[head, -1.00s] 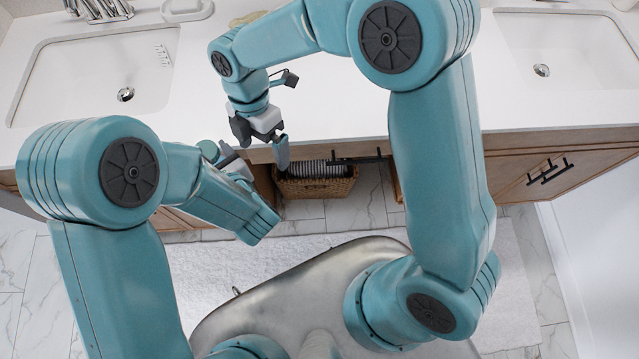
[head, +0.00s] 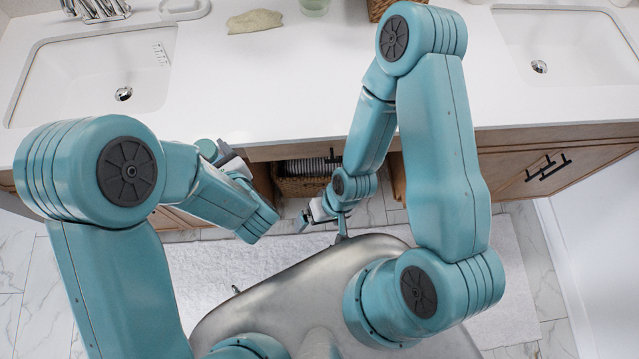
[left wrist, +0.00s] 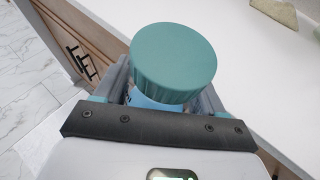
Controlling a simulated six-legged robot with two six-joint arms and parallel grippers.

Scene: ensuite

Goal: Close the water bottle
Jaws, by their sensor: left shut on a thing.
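The water bottle has a teal ribbed cap (left wrist: 174,58) on its top and a light blue body (left wrist: 152,102) just below it. How tightly the cap sits cannot be told. In the head view the cap (head: 208,150) shows small at the front edge of the counter. My left gripper (head: 230,160) is shut on the bottle, which also shows between its fingers in the left wrist view. Most of the body is hidden by the gripper. My right gripper (head: 323,222) is empty, its fingers apart, low in front of the cabinet and right of the left gripper.
The white counter (head: 290,90) has a sink (head: 95,80) at left and another (head: 560,60) at right. A beige cloth (head: 255,21), a green glass (head: 314,6) and a wicker basket (head: 380,8) stand at the back. Another basket (head: 300,186) sits below the counter.

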